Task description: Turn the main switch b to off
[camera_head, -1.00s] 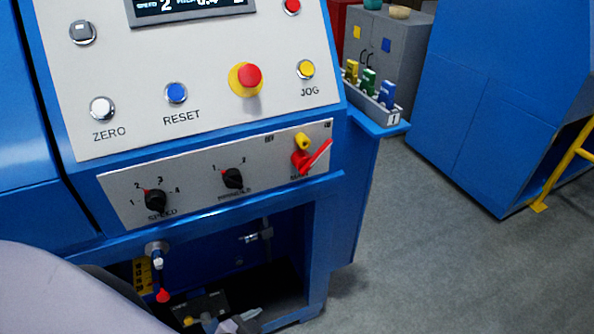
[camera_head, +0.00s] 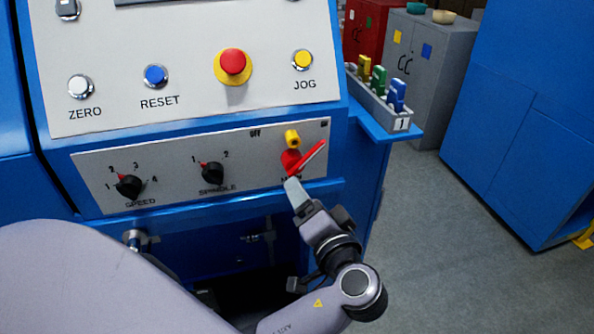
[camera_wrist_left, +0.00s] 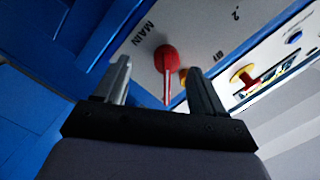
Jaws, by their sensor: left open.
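The main switch (camera_head: 305,158) is a red rotary handle at the right end of the lower white panel, with a yellow piece (camera_head: 293,138) just above its hub. Its lever tilts up to the right, towards the right-hand mark and away from the OFF label (camera_head: 255,133). My left gripper (camera_head: 295,190) is just below the switch and partly hides the MAIN label. In the left wrist view, the open left gripper (camera_wrist_left: 158,72) has its fingers on either side of the red switch (camera_wrist_left: 167,64); whether they touch it cannot be told. My right gripper is not in view.
SPEED (camera_head: 129,187) and SPINDLE (camera_head: 212,173) knobs sit left on the same panel. Above are an emergency stop button (camera_head: 233,63) and the JOG button (camera_head: 302,60). A bin of coloured tags (camera_head: 380,100) stands on a ledge at right. Open floor lies beyond.

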